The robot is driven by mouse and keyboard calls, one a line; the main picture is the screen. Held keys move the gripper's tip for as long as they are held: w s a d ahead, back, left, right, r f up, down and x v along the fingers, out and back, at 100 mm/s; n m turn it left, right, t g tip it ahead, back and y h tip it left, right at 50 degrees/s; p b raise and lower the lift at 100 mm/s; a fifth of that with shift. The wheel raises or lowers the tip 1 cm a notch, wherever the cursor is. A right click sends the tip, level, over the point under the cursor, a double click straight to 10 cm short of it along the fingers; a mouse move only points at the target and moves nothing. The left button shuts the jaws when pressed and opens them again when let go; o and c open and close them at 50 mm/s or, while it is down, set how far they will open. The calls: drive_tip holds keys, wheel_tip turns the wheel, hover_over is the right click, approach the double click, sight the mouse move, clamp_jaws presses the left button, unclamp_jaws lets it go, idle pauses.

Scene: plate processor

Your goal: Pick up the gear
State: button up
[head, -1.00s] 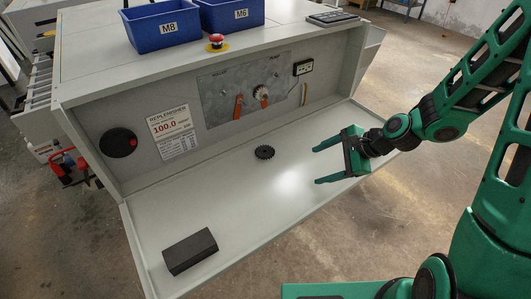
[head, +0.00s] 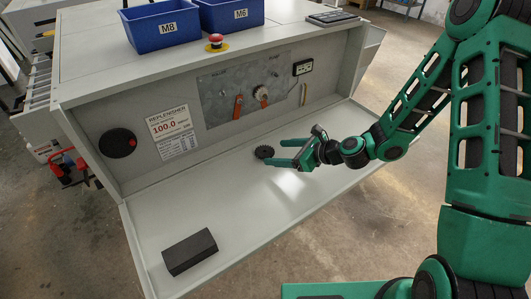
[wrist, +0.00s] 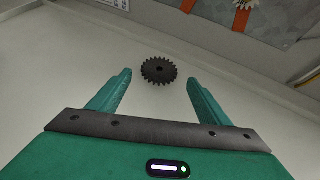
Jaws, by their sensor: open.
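The gear (head: 264,152) is a small dark toothed disc with a centre hole. It lies flat on the light tray shelf of the machine (head: 235,210). In the wrist view the gear (wrist: 159,70) is just beyond the fingertips, roughly centred between them. My gripper (head: 272,153) is green and open, with its fingers pointing left towards the gear. In the head view the fingertips reach the gear's right edge, and I cannot tell whether they touch it. In the wrist view my gripper (wrist: 159,78) is empty, with both fingers apart.
A dark block (head: 189,251) lies at the shelf's near left end. The back panel carries orange levers (head: 238,107) and a replenisher label (head: 172,132). Blue bins M8 (head: 163,27) and M6 (head: 232,12) and a red button (head: 215,41) stand on top. The shelf between block and gear is clear.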

sight(263, 151)
drive_tip(key=shift+x, duration=2.6)
drive_tip(key=shift+r, duration=0.15)
drive_tip(key=c, duration=1.1)
